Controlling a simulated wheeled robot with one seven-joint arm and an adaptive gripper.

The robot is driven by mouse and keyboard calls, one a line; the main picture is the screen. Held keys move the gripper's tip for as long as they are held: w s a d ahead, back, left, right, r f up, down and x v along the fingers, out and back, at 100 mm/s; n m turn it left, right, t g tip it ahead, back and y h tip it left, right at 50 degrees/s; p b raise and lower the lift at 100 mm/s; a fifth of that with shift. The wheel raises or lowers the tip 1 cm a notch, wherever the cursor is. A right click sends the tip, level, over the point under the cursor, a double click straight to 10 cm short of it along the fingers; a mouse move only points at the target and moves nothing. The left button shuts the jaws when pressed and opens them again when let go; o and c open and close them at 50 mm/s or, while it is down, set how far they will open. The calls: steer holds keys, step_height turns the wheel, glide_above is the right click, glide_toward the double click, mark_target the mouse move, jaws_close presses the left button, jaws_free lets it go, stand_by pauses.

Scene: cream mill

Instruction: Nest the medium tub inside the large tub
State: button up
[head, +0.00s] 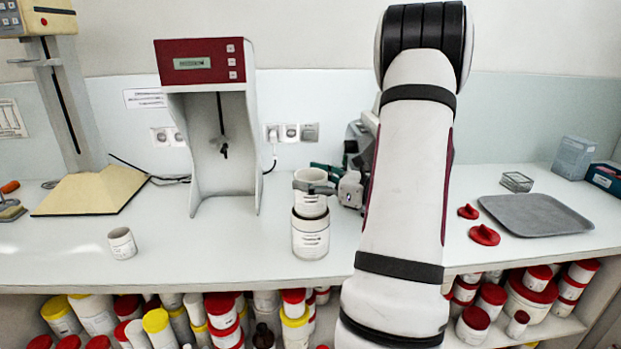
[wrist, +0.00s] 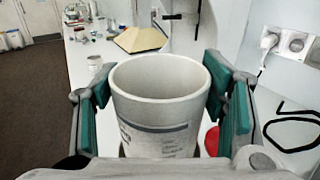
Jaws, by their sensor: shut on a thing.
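The medium tub (head: 309,204) is white with a printed label and looks upright. My gripper (head: 318,187) is shut on it near its rim, and the wrist view shows the tub (wrist: 160,115) between my green-padded fingers (wrist: 160,100). The large tub (head: 311,242), also white and labelled, stands upright on the bench directly below. The medium tub's lower end is at the large tub's rim; I cannot tell whether it is just above or slightly inside. The large tub's opening is mostly hidden by the medium tub.
A small white tub (head: 122,244) stands apart at the left. A red-topped stirrer stand (head: 203,62) is behind the tubs. Red lids (head: 484,235) and a grey tray (head: 537,215) lie to the right.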

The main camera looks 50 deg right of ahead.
steer(key=shift+f+b, duration=0.3)
steer(key=shift+f, duration=0.25)
stand_by(0.5)
steer(key=o, duration=1.2)
step_height(320, 180, up, 8)
steer(key=p, duration=0.4)
steer(key=shift+p, duration=0.35)
stand_by(0.8)
